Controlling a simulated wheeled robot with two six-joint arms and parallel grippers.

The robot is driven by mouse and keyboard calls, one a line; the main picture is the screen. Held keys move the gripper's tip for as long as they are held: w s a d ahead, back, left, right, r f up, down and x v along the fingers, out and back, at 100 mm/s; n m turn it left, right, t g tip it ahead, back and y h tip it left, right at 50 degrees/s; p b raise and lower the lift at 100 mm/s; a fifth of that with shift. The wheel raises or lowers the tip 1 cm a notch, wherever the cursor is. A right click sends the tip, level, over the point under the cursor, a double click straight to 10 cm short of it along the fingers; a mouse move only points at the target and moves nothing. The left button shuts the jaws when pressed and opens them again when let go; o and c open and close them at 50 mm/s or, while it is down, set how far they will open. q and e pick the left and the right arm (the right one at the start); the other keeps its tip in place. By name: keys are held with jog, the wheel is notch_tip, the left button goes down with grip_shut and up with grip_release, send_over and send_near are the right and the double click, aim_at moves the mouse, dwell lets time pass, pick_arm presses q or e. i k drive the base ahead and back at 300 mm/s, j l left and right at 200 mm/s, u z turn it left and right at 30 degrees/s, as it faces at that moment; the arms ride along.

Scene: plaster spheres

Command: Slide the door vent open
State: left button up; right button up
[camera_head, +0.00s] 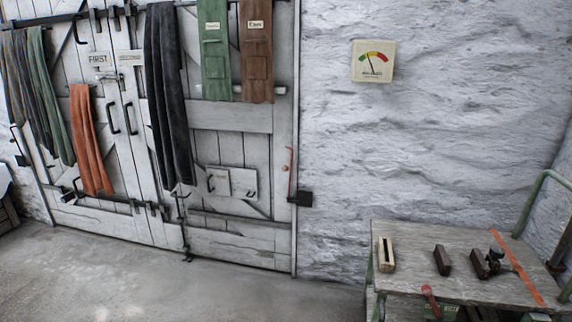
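A white plank double door fills the left of the head view. Low on its right-hand leaf (232,117) is a small pale panel that looks like the vent (219,182). The panel carries a small dark handle on its left part and a small label that I cannot read. A second pale square plate (244,184) sits directly to its right, with a dark fitting at its edge. I cannot tell from here how far the vent is open. Neither of my grippers is in view.
Dark cloths (168,95), an orange cloth (88,140) and green and brown hangings hang on the door. A cart (420,240) with several small tools stands at the right. The concrete floor (150,275) before the door is clear.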

aim_at(218, 181)
jog(key=i+u, duration=0.1)
jog(key=i, duration=0.4)
jog(key=i+l+u, duration=0.15)
jog(key=i, duration=0.35)
jog(key=i+l+u, duration=0.1)
jog(key=i, duration=0.4)
